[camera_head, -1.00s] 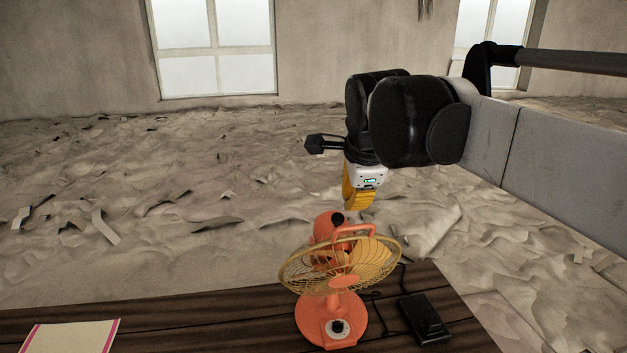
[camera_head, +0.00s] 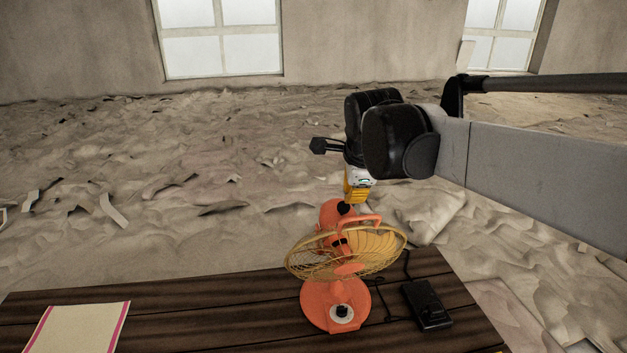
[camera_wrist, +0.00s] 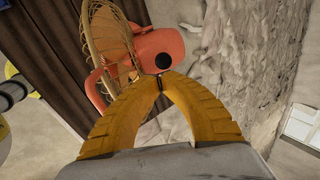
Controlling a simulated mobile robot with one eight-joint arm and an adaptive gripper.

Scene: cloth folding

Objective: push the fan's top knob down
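The orange fan (camera_head: 337,296) stands upright on the dark wooden table, with a yellow wire cage and an orange handle on top. Its black top knob (camera_head: 343,208) sits on the orange motor housing behind the cage. In the wrist view the knob (camera_wrist: 163,61) is a black disc on the orange housing (camera_wrist: 160,45). My yellow gripper (camera_head: 355,201) is right above and beside the knob, pointing down. In the wrist view its two fingertips (camera_wrist: 160,78) meet just below the knob in the picture, with nothing held between them. I cannot tell whether they touch the knob.
A black box (camera_head: 427,304) with a cable lies right of the fan on the table (camera_head: 210,315). A cream sheet with pink edges (camera_head: 75,330) lies at the left. The table between sheet and fan is clear. Rubble covers the floor behind.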

